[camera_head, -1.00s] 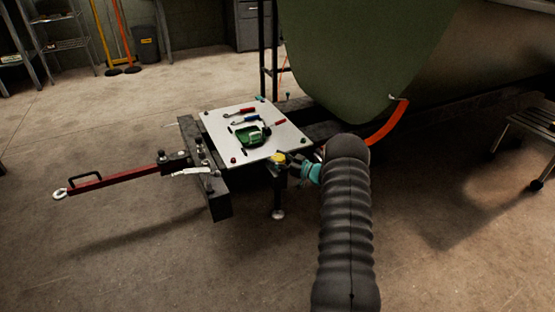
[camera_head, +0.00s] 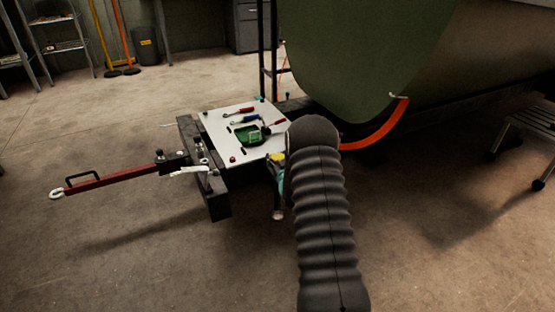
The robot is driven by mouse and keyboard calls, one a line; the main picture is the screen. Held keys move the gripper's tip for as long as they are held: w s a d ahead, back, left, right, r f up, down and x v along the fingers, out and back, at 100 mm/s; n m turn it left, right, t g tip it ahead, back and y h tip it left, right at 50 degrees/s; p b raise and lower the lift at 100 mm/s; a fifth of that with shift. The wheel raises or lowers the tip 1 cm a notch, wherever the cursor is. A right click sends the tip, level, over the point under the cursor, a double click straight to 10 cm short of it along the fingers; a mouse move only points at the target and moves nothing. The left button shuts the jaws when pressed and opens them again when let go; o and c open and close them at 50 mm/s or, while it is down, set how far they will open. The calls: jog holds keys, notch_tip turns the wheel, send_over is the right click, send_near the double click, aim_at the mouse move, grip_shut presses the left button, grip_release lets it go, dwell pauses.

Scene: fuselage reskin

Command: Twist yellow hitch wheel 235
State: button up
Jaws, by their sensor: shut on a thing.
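The yellow hitch wheel (camera_head: 276,157) is at the front right corner of the white-topped hitch platform, above a short support leg. My gripper (camera_head: 277,164) is at the wheel and shut on it. My dark ribbed arm covers much of the gripper, so the fingers show only in part. A teal part of my gripper shows just below the wheel.
The white plate (camera_head: 214,125) holds several hand tools and a green tray (camera_head: 247,136). A red tow bar (camera_head: 110,178) reaches left. The green fuselage (camera_head: 365,60) and an orange strap (camera_head: 378,128) are behind my arm. Open floor lies in front.

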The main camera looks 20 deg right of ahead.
jog(key=m+g+h, duration=0.2)
jog(key=m+h, duration=0.1)
jog(key=h, duration=0.1)
jog(key=m+g+h, duration=0.2)
jog(key=m+h, duration=0.1)
jog(key=h, duration=0.1)
jog(key=shift+w+a, duration=0.1)
jog(key=shift+r+m+g+h, duration=0.1)
jog(key=shift+m+g+h, duration=2.25)
jog(key=shift+g, duration=0.45)
jog(key=shift+d, duration=0.2)
jog(key=o, duration=1.2)
jog(key=shift+s, duration=0.2)
jog(key=v, duration=1.2)
jog(key=shift+w, duration=0.2)
